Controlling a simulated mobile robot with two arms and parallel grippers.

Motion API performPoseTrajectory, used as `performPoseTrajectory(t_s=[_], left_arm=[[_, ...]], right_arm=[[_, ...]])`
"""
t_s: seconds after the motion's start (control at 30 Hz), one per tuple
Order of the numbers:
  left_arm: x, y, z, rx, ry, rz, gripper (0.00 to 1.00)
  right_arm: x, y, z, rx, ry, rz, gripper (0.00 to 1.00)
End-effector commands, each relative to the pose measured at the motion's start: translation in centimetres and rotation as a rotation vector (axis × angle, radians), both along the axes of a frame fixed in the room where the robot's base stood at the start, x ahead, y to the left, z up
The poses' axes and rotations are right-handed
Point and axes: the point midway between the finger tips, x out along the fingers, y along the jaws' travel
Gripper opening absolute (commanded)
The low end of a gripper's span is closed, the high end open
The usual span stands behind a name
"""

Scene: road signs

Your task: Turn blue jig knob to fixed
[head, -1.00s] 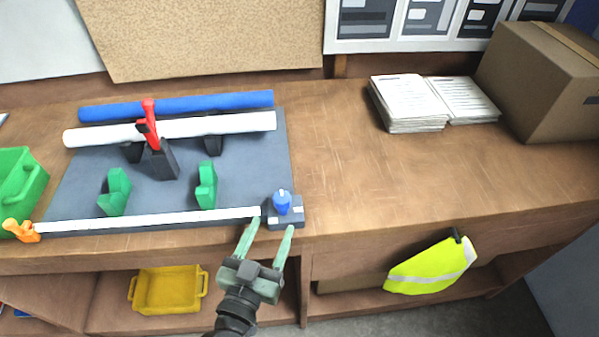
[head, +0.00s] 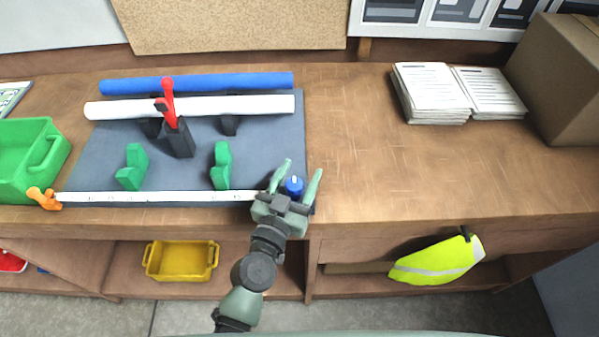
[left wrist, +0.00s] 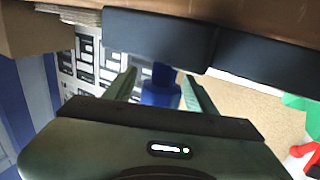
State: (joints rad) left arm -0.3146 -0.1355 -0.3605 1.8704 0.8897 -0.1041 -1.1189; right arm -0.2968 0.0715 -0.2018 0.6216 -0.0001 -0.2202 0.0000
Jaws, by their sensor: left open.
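The blue knob (head: 294,185) sits on its small dark block at the front right corner of the grey jig board (head: 190,160). It also shows in the left wrist view (left wrist: 160,88), between the fingers. My left gripper (head: 303,172) is open, with one green finger on each side of the knob. I cannot tell whether the fingers touch it. The gripper body hides most of the block and its markings. My right gripper is not in view.
A white ruled strip (head: 160,197) runs along the board's front edge to an orange lever (head: 44,198). Green blocks (head: 221,165), a red-handled clamp (head: 170,115) and two rolls stand on the board. The bench right of the knob is clear up to paper stacks (head: 432,93).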

Motion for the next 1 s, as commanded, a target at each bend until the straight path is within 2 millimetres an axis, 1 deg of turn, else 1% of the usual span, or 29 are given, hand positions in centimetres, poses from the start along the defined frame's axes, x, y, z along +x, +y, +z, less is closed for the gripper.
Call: performPoseTrajectory(t_s=[0.07,0.1,0.17,0.2,0.3,0.57,0.77,0.87,1.0], left_arm=[[0.0,0.0,0.0,0.000,0.000,0.000,0.56],[0.0,0.0,0.0,0.000,0.000,0.000,0.53],[0.0,0.0,0.0,0.000,0.000,0.000,0.36],[0.0,0.0,0.0,0.000,0.000,0.000,0.25],[0.0,0.0,0.0,0.001,0.000,0.000,0.00],[0.0,0.0,-0.1,0.004,-0.003,-0.021,0.00],[-0.1,-0.2,-0.2,0.008,-0.007,-0.108,0.00],[-0.2,-0.3,-0.4,0.011,-0.008,-0.179,0.00],[-0.4,-0.6,-0.7,0.012,-0.008,-0.290,0.00]], right_arm=[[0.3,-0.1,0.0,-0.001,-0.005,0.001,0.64],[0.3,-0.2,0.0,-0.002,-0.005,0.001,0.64],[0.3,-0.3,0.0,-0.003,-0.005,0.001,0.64],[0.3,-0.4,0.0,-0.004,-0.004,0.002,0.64],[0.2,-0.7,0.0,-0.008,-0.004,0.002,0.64],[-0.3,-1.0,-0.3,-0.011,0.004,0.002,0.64],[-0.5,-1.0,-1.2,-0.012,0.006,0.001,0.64],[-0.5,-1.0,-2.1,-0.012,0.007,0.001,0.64],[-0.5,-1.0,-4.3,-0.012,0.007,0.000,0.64]])
